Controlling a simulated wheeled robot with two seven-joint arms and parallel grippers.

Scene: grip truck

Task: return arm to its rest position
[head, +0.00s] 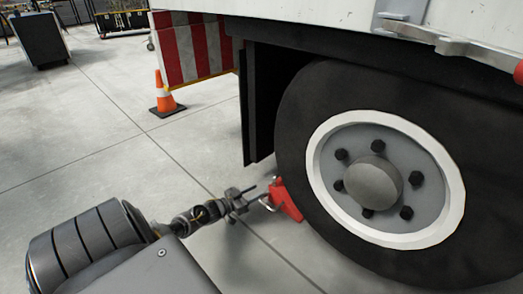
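My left arm comes in from the lower left, and its gripper (254,194) points right toward a red wheel chock (287,201). The gripper's two small fingers look spread apart, with the chock just beyond their tips. The chock lies on the floor against the left side of the truck's big black tyre (300,150). A thin light-coloured handle or loop seems to show on the chock's near side, close to the fingertips. Whether the fingers touch it is too small to tell. My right gripper is not in view.
The white truck body (320,14) hangs over the wheel, with a dark mudflap (258,110) left of the tyre. A red-and-white striped panel (195,45) and an orange cone (164,95) stand farther back. A dark box (40,40) is at far left. The concrete floor between is clear.

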